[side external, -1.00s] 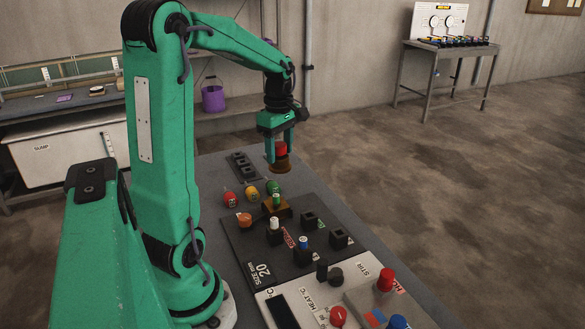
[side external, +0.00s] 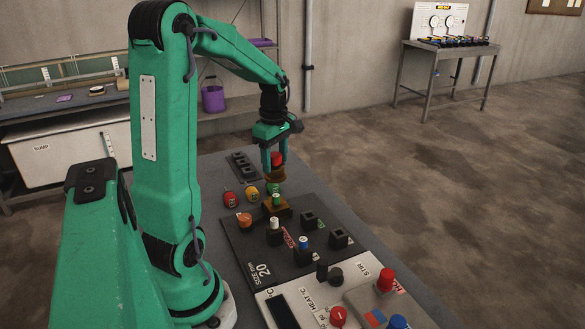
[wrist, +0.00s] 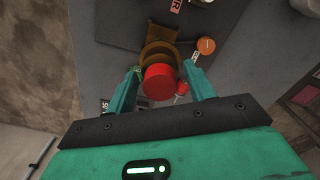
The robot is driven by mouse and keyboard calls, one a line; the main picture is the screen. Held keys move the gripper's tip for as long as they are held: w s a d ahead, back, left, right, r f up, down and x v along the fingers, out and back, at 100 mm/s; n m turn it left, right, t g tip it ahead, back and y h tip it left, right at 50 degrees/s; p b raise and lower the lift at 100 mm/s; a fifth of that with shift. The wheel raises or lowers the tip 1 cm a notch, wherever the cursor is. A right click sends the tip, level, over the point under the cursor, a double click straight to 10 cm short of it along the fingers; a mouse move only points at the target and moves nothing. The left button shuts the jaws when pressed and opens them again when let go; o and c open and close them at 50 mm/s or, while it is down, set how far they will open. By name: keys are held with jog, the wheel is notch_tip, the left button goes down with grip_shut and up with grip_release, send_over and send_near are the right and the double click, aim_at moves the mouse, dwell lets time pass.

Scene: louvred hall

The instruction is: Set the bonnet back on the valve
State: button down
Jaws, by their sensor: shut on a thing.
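The bonnet, a red cap (side external: 277,158) over a brown round flange (side external: 275,176), is held upright between the fingers of my gripper (side external: 273,157). In the wrist view the red cap (wrist: 160,82) sits between the two green fingers of my gripper (wrist: 159,85). The bonnet hangs above the bench, just behind and above the brass valve body (side external: 284,211) on the dark panel. A small green-topped post (side external: 276,200) stands at the valve. In the wrist view the valve body (wrist: 165,33) is partly hidden behind the bonnet, and I cannot tell the exact gap.
A red (side external: 230,199), a yellow (side external: 253,194) and a partly hidden green (side external: 273,187) rounded piece lie beside the panel. A black rack (side external: 244,165) lies behind. A control box (side external: 340,305) is at the front.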

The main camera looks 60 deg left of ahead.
aim_at(275, 166)
jog(key=shift+f, duration=1.6)
jog(key=shift+f, duration=2.65)
jog(key=shift+c, duration=2.3)
grip_release()
jog(key=shift+r, duration=2.55)
jog(key=shift+r, duration=0.1)
jog(key=shift+r, duration=3.8)
